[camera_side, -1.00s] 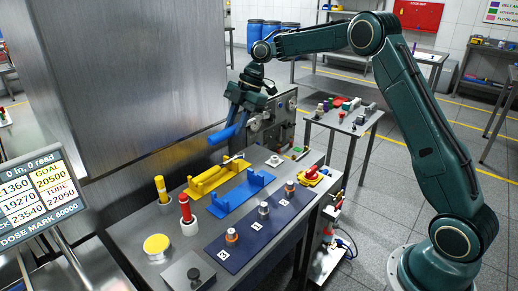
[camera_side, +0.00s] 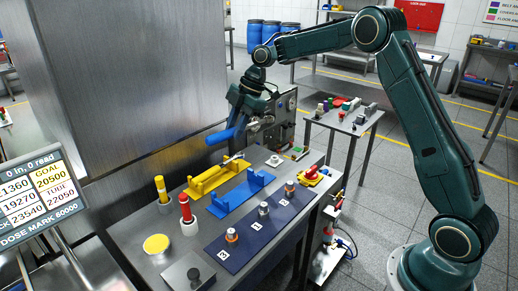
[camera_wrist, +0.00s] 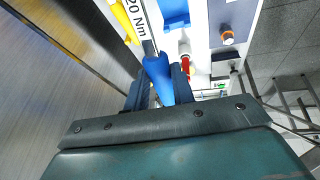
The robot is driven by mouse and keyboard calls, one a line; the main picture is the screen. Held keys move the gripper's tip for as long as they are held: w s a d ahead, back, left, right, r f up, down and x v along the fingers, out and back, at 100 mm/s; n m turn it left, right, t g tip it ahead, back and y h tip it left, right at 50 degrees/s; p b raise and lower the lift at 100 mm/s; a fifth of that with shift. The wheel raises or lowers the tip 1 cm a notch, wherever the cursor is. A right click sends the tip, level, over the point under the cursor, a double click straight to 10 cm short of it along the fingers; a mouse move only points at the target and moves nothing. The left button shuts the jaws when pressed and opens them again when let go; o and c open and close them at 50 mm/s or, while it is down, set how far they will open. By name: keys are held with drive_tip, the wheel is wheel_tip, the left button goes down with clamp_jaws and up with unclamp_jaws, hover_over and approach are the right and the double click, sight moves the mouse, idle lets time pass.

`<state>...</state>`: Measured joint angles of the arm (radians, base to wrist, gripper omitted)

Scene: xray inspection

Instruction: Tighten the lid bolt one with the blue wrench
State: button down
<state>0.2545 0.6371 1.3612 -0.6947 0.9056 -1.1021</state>
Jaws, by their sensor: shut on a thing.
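The blue wrench (camera_side: 226,135) is held in my gripper (camera_side: 240,120), above the back of the steel bench. My gripper is shut on its blue handle, which also shows in the wrist view (camera_wrist: 158,76) between the fingers (camera_wrist: 158,92). A pale shaft marked 20 Nm (camera_wrist: 137,20) runs away from the handle. A grey metal panel (camera_side: 287,112) with round fittings stands just right of my gripper. I cannot tell which fitting is lid bolt one, or whether the wrench touches it.
The yellow cradle (camera_side: 207,183) and blue cradle (camera_side: 236,198) stand on the bench below. A dark mat (camera_side: 248,238) holds several small fittings. Yellow and red capped posts (camera_side: 186,209) stand at left. A tall steel wall (camera_side: 140,70) rises behind the bench.

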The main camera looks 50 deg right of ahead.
drive_tip(key=f+m, duration=0.1)
drive_tip(key=m+t+h, duration=0.1)
drive_tip(key=m, duration=0.1)
drive_tip(key=f+m, duration=0.1)
drive_tip(key=m, duration=0.1)
drive_tip(key=shift+d+f+t+h, duration=0.25)
drive_tip(key=shift+f+t+h, duration=0.05)
drive_tip(key=shift+f, duration=0.05)
drive_tip(key=m, duration=0.1)
drive_tip(key=f+m+h, duration=0.1)
drive_tip(key=m, duration=0.1)
drive_tip(key=shift+d+f+t, duration=0.25)
drive_tip(key=shift+d+t, duration=0.05)
drive_tip(key=s+d+f+m+g+h, duration=0.2)
drive_tip(key=s+d+f+m+h, duration=0.1)
drive_tip(key=m, duration=0.9)
drive_tip(key=s+d+f+m+g+h, duration=0.3)
drive_tip(key=s+d+m, duration=0.3)
drive_tip(key=m, duration=0.5)
drive_tip(key=shift+s+m, duration=0.2)
drive_tip(key=shift+m, duration=0.2)
drive_tip(key=shift+f, duration=0.1)
